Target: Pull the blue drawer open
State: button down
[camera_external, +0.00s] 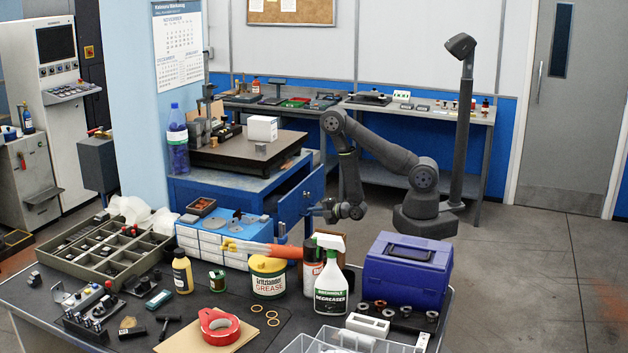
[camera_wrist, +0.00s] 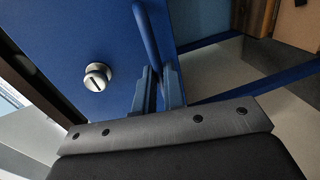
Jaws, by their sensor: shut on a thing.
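The blue drawer (camera_external: 292,208) is in the cabinet under the bench plate, in the middle of the external view. Its front stands out from the cabinet body, with a dark gap behind its top edge. In the wrist view the blue drawer front (camera_wrist: 75,35) fills the upper left, with a round silver lock (camera_wrist: 97,77) and a blue bar handle (camera_wrist: 147,32). My gripper (camera_external: 312,209) is at the drawer front. In the wrist view my gripper (camera_wrist: 159,88) has its two fingers closed around the handle bar's near end. The fingers hide that part of the handle.
A workbench in front holds a purple toolbox (camera_external: 407,270), a degreaser spray bottle (camera_external: 331,282), a grease tub (camera_external: 267,279) and a compartment tray (camera_external: 105,255). A small blue drawer unit (camera_external: 222,237) stands close to the drawer. Open floor (camera_external: 520,270) lies to the right.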

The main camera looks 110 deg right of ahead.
jog(key=f+v, duration=0.2)
jog(key=v, duration=0.7)
jog(key=shift+s+a, duration=0.4)
jog(key=shift+r, duration=0.1)
jog(key=c, duration=1.5)
grip_release()
